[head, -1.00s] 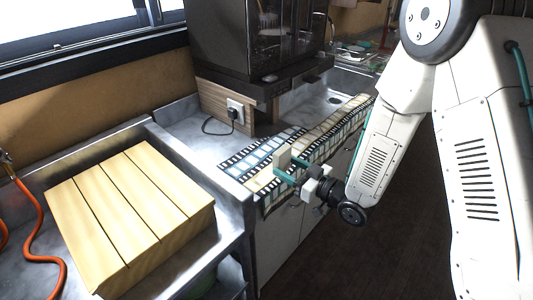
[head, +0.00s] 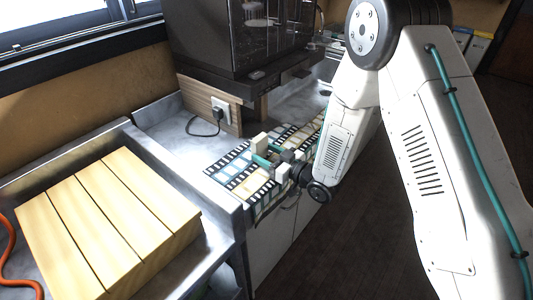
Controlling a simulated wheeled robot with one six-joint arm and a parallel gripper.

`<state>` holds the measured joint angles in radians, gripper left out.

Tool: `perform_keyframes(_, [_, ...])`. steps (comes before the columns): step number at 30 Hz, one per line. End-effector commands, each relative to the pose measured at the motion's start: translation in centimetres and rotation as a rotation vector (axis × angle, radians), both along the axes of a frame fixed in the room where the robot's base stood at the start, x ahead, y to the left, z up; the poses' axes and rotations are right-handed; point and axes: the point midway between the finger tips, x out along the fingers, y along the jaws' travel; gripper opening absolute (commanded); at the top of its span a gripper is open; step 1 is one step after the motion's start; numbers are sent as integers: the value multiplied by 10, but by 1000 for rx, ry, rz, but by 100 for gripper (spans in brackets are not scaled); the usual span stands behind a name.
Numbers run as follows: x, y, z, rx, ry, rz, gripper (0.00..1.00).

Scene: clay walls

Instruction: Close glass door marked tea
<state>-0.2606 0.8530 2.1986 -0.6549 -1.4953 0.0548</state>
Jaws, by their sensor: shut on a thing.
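A dark cabinet (head: 205,45) with a glossy glass-like front (head: 268,35) stands at the top centre, cut off by the frame. I cannot read a tea marking on it, nor tell whether this front is the task's door or how far it is open. My gripper (head: 260,153), with teal fingers, is low in front of the cabinet, above the patterned runner and apart from the glass front. It is shut on what looks like a small cream piece (head: 259,142); the fingers partly hide it.
A slatted wooden box (head: 105,225) sits in the metal sink unit at left. A patterned runner (head: 225,166) lies on the counter by my gripper. A plug and cord (head: 216,115) are below the cabinet. Dark floor (head: 345,250) is clear at lower centre.

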Motion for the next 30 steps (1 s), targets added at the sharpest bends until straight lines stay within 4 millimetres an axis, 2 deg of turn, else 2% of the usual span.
perform_keyframes(9, [1,-1,-2,1,-1,-2,35])
perform_keyframes(10, [1,-2,-2,1,-2,-2,56])
perform_keyframes(12, [1,-2,-2,1,-2,-3,75])
perform_keyframes(23, [1,-4,2,1,-2,-5,75])
perform_keyframes(30, [-23,-37,1,1,1,-9,75])
